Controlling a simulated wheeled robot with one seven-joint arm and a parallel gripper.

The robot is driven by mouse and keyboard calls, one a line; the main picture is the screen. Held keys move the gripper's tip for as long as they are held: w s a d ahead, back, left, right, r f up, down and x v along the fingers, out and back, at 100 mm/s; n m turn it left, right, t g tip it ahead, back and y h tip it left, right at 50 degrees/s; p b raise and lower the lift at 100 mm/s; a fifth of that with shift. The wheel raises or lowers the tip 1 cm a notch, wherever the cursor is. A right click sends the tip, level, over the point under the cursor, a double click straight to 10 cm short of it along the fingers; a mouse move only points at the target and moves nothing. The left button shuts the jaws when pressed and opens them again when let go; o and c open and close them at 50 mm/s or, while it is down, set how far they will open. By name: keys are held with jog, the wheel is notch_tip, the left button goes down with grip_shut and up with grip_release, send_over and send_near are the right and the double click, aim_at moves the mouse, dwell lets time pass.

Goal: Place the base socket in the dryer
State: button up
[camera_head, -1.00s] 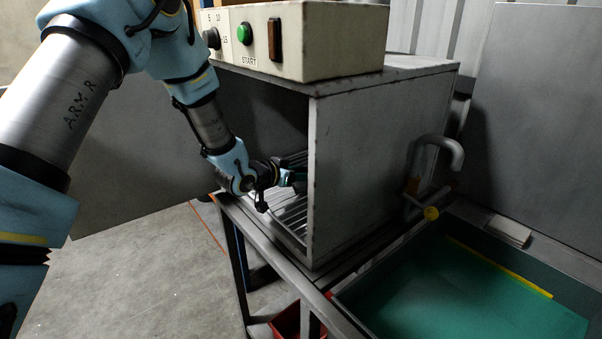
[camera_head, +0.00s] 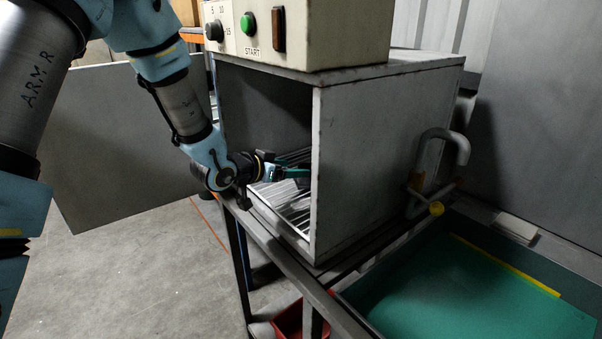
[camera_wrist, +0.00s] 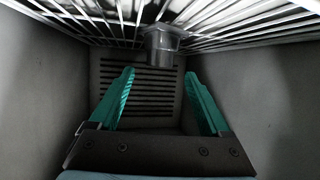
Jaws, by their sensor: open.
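The dryer (camera_head: 385,150) is a grey metal box with its front open and a wire rack (camera_head: 290,212) inside. The base socket (camera_wrist: 163,45), a grey metallic cylinder with a wider square-looking end, is at the rack inside the dryer in the wrist view, where the rack appears along the top. I cannot clearly make it out in the head view. My gripper (camera_wrist: 160,90) has two teal fingers spread apart with nothing between them. The socket is beyond the fingertips, apart from them. In the head view my gripper (camera_head: 300,172) reaches in at the dryer's opening.
The dryer's open door (camera_head: 130,140) stands at the left. A control box (camera_head: 320,30) with a green button sits on top. A sink with a green bottom (camera_head: 480,300) and a bent tap (camera_head: 445,150) is at the right. A red bin (camera_head: 290,322) is below.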

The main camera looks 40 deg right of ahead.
jog(key=b+v, duration=0.1)
jog(key=v, duration=0.5)
jog(key=w+a+n+t+y, duration=0.5)
jog(key=w+a, duration=0.5)
jog(key=a, duration=0.5)
jog(key=a+f+n+g+y, duration=0.1)
jog(key=a+n+y, duration=0.35)
jog(key=a, duration=1.15)
jog(key=s+a+n+g+y, duration=0.3)
jog(key=s+a+n+g, duration=0.1)
jog(key=s+a, duration=0.6)
jog(key=a+n, duration=0.1)
jog(key=a, duration=0.2)
jog(key=shift+a+r+n+y, duration=0.15)
jog(key=shift+a+n+y, duration=0.2)
jog(key=shift+w, duration=0.1)
